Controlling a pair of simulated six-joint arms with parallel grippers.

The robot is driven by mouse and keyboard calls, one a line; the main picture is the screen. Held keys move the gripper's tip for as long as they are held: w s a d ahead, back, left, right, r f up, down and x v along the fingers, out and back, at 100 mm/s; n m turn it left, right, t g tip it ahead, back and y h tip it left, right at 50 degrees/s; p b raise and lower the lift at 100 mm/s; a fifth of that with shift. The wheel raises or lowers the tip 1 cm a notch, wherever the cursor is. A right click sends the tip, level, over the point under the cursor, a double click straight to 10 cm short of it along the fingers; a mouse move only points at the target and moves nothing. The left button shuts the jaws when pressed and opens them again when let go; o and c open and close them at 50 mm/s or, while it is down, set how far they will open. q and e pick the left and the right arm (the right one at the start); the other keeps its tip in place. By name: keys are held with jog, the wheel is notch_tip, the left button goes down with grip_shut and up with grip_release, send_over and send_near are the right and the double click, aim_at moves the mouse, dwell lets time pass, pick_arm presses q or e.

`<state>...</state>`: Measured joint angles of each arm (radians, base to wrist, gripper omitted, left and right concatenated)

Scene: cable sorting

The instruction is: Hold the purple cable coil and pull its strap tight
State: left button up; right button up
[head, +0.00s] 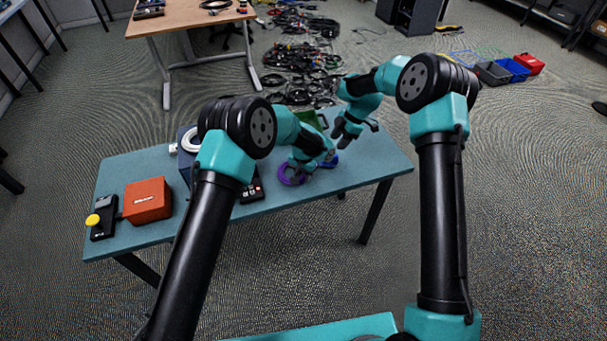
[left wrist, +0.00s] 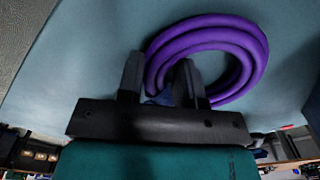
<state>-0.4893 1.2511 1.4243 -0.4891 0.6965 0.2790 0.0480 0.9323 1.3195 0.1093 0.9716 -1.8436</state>
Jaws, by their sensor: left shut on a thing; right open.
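The purple cable coil (head: 290,176) lies on the blue-grey table near its front edge, and it fills the upper middle of the left wrist view (left wrist: 255,50). My left gripper (head: 300,168) is shut on the coil's near side. In the left wrist view its fingers (left wrist: 158,80) stand on either side of the coil's left strands. A small blue piece (left wrist: 160,98) shows between the fingers; I cannot tell whether it is the strap. My right gripper (head: 347,132) is open and empty, above the table to the right of the coil.
On the table's left are an orange-red box (head: 147,200) and a black box with a yellow button (head: 102,220). A dark device (head: 251,190) lies left of the coil. A white ring (head: 190,139) and a green bin (head: 313,118) are behind. The table's right end is clear.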

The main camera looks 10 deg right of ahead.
dwell(0.3)
pick_arm(q)
jog(key=o, duration=1.1)
jog(key=shift+o, duration=0.2)
notch_tip(320, 180, up, 12)
